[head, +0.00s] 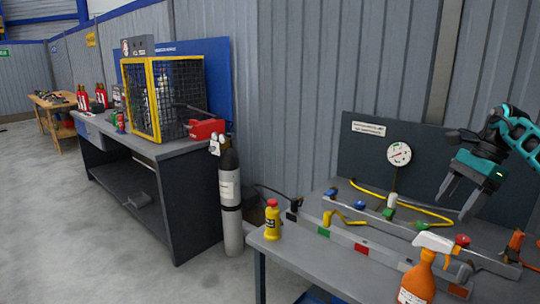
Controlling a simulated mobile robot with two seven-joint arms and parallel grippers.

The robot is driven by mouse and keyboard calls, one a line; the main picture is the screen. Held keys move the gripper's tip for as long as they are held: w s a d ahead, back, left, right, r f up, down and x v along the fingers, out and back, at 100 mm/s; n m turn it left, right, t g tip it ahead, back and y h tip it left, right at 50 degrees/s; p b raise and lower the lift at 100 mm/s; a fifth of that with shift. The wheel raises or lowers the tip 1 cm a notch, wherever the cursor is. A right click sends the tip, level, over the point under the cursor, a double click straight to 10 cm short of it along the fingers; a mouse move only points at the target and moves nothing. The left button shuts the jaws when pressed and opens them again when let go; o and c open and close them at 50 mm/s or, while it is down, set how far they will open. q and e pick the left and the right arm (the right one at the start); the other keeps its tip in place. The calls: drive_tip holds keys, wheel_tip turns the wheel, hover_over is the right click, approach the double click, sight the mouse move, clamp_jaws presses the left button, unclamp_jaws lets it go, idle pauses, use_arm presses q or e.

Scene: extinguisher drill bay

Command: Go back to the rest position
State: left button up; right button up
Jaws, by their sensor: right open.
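My right gripper (462,197) is at the right side of the head view, teal and dark with grey fingers. Its fingers are apart and point down over the right end of the workbench (283,257). I see nothing between the fingers. It hangs to the right of a round white gauge (399,154) and above the fittings on the bench. My left gripper does not show in this view.
The bench bears a yellow bottle (272,222), an orange spray bottle (419,280), a yellow hose (425,211) and small valves. A grey cylinder (230,205) stands beside a dark table (190,150) with a yellow-framed cage (140,97). Floor at left is clear.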

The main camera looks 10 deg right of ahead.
drive_tip(key=w+a+f+m+t+y+b, duration=0.1)
drive_tip(key=w+a+f+y, duration=0.2)
drive_tip(key=a+f, duration=0.55)
drive_tip(key=w+a+f+m+t+y, duration=0.1)
drive_tip(key=w+a+f+y, duration=0.3)
drive_tip(key=a, duration=0.8)
drive_tip(key=s+a+f+m+t+y+b, duration=0.1)
drive_tip(key=s+a+f+m+t+y, duration=0.2)
drive_tip(key=a+m, duration=0.5)
drive_tip(key=s+a+f+m+t+y+b, duration=0.1)
drive_tip(key=s+a+f+m+t, duration=0.25)
drive_tip(key=a+m, duration=0.45)
drive_tip(key=s+d+f+m+t+h+b, duration=0.1)
drive_tip(key=s+f+m+h, duration=0.5)
drive_tip(key=m, duration=1)
drive_tip(key=s+d+f+m+t+h+b, duration=0.1)
drive_tip(key=s+d+f+m+h, duration=0.2)
drive_tip(key=s+f+m+h, duration=0.4)
drive_tip(key=s+f+m, duration=0.5)
drive_tip(key=s+m, duration=0.3)
drive_tip(key=m, duration=0.1)
drive_tip(key=shift+d+f, duration=0.15)
drive_tip(key=shift+f, duration=0.15)
